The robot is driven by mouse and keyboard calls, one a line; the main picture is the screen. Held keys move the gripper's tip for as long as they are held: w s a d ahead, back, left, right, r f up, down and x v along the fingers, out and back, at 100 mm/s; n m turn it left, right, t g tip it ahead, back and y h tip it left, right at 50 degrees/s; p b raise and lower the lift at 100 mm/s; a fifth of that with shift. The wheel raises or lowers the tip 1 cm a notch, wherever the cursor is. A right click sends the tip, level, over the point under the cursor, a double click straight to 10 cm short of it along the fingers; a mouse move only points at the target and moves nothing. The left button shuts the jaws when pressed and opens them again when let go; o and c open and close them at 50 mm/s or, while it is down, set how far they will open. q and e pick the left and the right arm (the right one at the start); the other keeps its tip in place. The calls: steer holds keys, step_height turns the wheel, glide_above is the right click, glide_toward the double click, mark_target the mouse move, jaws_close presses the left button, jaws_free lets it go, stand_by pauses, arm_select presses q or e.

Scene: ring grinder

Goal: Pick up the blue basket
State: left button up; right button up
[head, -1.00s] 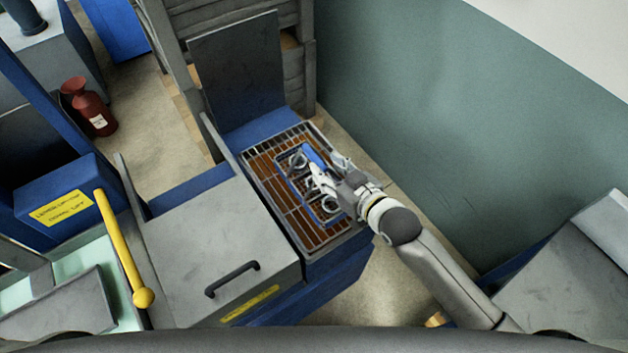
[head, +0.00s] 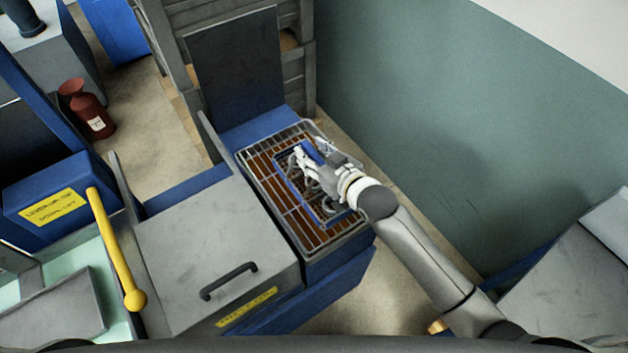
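The blue basket (head: 291,188) sits on a wire rack over a brown surface in the middle of the head view. Grey metal rings show inside it, partly covered by my gripper. Its raised blue handle (head: 312,151) shows between the fingers of my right gripper (head: 313,158). The gripper reaches in from the lower right, low over the basket. The fingers overlap the handle in the picture, and I cannot tell whether they are closed on it. My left gripper is out of view.
The wire rack (head: 262,165) stands beside a grey-lidded box (head: 190,245) with a dark handle. A grey upright panel (head: 235,70) is behind it. A yellow lever (head: 117,250) and a red bottle (head: 90,112) are left. A green wall is right.

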steer(key=shift+f, duration=0.1)
jaws_close()
steer(key=shift+r, duration=0.2)
